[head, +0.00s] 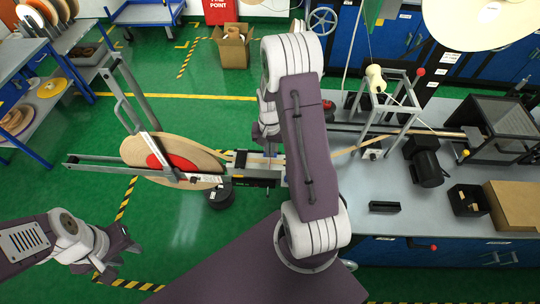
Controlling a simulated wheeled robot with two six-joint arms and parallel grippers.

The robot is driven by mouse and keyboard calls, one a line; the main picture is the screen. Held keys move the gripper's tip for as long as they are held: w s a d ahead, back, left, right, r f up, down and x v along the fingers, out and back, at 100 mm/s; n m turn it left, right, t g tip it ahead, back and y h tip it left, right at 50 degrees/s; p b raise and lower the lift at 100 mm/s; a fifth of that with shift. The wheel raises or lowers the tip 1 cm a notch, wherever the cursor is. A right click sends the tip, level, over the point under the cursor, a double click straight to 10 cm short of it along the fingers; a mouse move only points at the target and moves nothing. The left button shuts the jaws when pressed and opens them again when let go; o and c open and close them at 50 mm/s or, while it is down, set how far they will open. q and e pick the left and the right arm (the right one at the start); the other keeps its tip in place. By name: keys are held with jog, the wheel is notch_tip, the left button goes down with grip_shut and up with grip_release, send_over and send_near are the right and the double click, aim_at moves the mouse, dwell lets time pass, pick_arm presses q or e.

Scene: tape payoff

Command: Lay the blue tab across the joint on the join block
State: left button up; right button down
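A join block (258,162) sits at the near end of the bench, between the tape reel and the bench top, with a pale strip of tape running over it. My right arm reaches forward over this area and hides part of it. My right gripper (268,133) points down just above the block. Its fingertips are small and partly hidden, so I cannot tell whether it is open or holds anything. I cannot make out the blue tab. My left gripper (122,257) is at the lower left over the floor, well away from the block, with its dark fingers spread and empty.
A large tape reel (130,150) with a red centre stands on a metal frame left of the block. The grey bench (405,190) carries a roller frame (395,100), a dark motor (427,165), a black bin (468,200) and a cardboard box (512,205).

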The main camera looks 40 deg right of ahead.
notch_tip(320, 180, down, 4)
jog(key=shift+r+p, duration=0.1)
jog(key=shift+p, duration=0.35)
jog(key=shift+f, duration=0.25)
jog(key=c, duration=1.7)
grip_release()
